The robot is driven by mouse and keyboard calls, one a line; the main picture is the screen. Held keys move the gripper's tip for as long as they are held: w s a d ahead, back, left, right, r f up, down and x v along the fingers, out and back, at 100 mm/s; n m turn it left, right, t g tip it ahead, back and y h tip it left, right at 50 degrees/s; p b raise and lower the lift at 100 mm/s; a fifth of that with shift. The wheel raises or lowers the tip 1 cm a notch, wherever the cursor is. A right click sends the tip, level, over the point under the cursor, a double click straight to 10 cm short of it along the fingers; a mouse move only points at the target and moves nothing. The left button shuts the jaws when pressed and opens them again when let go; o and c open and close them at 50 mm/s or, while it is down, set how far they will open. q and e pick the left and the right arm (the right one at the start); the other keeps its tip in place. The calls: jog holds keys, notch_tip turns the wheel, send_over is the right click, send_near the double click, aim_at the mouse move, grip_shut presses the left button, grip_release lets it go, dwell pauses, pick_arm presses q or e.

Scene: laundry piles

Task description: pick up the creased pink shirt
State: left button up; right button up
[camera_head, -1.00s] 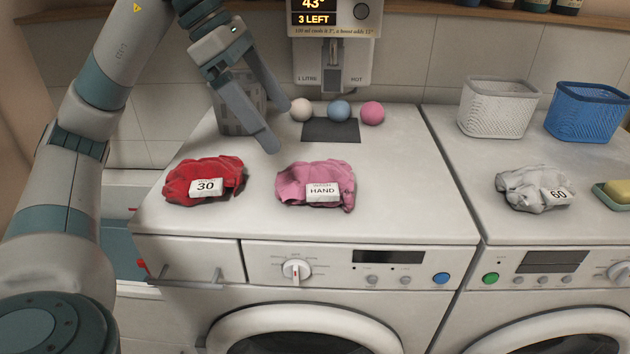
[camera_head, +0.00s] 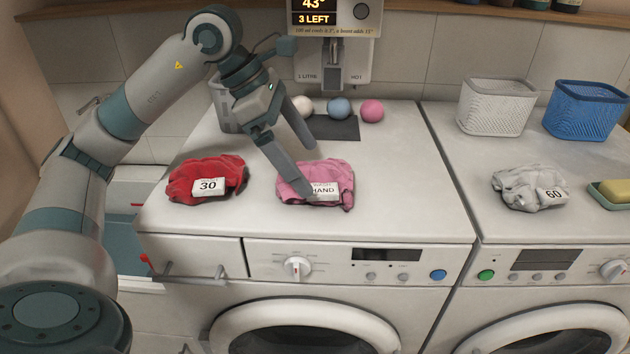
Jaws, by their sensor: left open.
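The creased pink shirt (camera_head: 338,174) lies crumpled on the top of the left washing machine, with a white label reading HAND at its front. My left gripper (camera_head: 306,172) is open and comes down from above and behind the shirt. One finger reaches over the shirt's left part and its tip covers the left of the label. The other finger ends behind the shirt's back edge. I cannot tell whether the fingers touch the cloth. My right gripper does not show.
A red garment (camera_head: 205,179) labelled 30 lies left of the shirt. White, blue (camera_head: 339,108) and pink balls sit behind, by a dark mat (camera_head: 335,129). A grey garment (camera_head: 530,187) labelled 60, a soap dish and two baskets (camera_head: 494,107) stand right. The machine top right of the shirt is clear.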

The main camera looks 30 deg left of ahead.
aim_at(307, 164)
pick_arm(q)
jog(key=shift+d+f, duration=0.1)
jog(key=shift+f, duration=0.05)
jog(key=shift+p+x, duration=0.9)
jog(key=shift+x, duration=0.1)
jog(key=shift+w+d+f+p, duration=0.1)
jog(key=shift+w+f+p, duration=0.15)
jog(key=shift+f, duration=0.2)
jog(key=shift+w+d+f+p, duration=0.1)
jog(key=shift+w+f+p, duration=0.1)
jog(key=shift+f, duration=0.25)
jog(key=shift+w+d+f, duration=0.1)
jog(key=shift+d+f, duration=0.05)
jog(key=shift+f, duration=0.3)
jog(key=c, duration=1)
